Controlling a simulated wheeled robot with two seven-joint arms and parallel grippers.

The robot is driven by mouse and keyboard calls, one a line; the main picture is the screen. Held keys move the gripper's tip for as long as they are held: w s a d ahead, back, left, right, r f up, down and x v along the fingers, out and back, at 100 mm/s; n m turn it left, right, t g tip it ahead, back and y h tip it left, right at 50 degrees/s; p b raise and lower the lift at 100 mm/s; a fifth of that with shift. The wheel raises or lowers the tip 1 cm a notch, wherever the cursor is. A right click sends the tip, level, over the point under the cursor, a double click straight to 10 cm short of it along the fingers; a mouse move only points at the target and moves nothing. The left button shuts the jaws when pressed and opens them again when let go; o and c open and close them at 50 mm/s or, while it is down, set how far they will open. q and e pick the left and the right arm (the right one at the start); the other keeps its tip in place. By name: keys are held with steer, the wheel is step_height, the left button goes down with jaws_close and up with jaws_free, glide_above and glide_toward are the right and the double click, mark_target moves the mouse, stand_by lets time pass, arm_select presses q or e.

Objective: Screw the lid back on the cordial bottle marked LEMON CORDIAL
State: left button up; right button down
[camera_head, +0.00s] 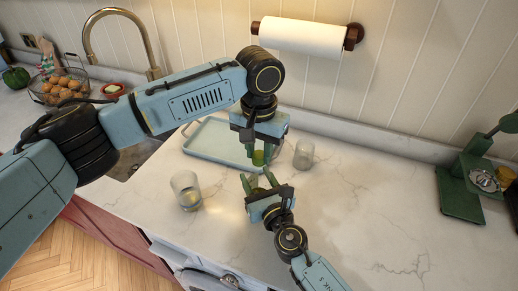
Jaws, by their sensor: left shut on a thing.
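My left gripper (261,157) points down over the counter and is shut on a small yellow-green thing (258,157), which looks like the lid. The fingers hide part of it. My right gripper (258,181) points up just below it, its green fingers apart. Something greenish, perhaps the cordial bottle, shows low between these fingers, but it is mostly hidden. I cannot tell whether the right fingers grip it. A gap shows between the two grippers. No LEMON CORDIAL marking can be read.
A pale blue tray (205,147) lies behind the grippers. A clear glass (186,190) stands to the left, another glass (304,154) to the right. The counter (385,220) between is clear. A tap and sink are at left.

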arm_select(q)
steer(key=m, duration=1.4)
steer(key=shift+m, duration=0.4)
steer(key=o, duration=1.1)
steer(key=shift+o, duration=0.2)
step_height(320, 180, up, 12)
